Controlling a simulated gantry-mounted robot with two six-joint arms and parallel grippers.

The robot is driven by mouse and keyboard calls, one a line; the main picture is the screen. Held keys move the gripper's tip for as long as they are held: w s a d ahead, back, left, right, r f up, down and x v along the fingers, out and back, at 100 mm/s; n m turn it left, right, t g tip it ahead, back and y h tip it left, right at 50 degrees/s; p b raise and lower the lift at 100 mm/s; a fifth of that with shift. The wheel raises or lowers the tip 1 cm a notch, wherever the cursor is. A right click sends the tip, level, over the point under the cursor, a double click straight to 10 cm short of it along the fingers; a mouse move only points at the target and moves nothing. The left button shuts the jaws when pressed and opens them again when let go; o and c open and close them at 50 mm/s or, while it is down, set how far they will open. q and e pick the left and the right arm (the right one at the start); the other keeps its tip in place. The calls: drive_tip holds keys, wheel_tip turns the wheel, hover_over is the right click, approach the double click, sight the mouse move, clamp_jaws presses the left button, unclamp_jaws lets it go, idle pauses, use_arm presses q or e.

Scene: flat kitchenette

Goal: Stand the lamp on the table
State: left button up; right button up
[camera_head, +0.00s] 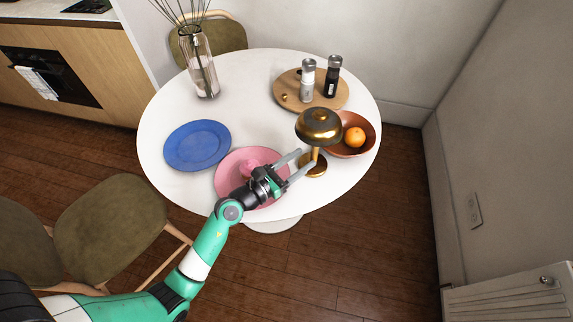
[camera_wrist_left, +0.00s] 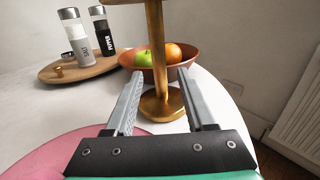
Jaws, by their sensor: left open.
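The brass lamp (camera_head: 319,127) with a dome shade stands upright on its round base on the white table (camera_head: 245,85), near the right front edge. In the left wrist view its stem and base (camera_wrist_left: 159,104) rise between my fingers, and the shade is out of frame. My left gripper (camera_head: 297,166) is open, reaching over the pink plate, with a fingertip on each side of the stem. It also shows in the left wrist view (camera_wrist_left: 160,95). I cannot tell whether either finger touches the stem. My right gripper is not in view.
A brown bowl (camera_head: 367,144) with an orange and a green apple sits close behind the lamp. A wooden board (camera_head: 281,88) carries two shakers. A pink plate (camera_head: 226,180), a blue plate (camera_head: 197,145) and a glass vase (camera_head: 202,65) stand on the table. The table's middle is clear.

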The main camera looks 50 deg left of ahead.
use_arm(q)
drive_tip(key=s, duration=0.6)
drive_tip(key=shift+s+d+p, duration=0.2)
drive_tip(key=shift+s+p, duration=0.05)
drive_tip(key=shift+p, duration=0.15)
drive_tip(key=shift+r, duration=0.1)
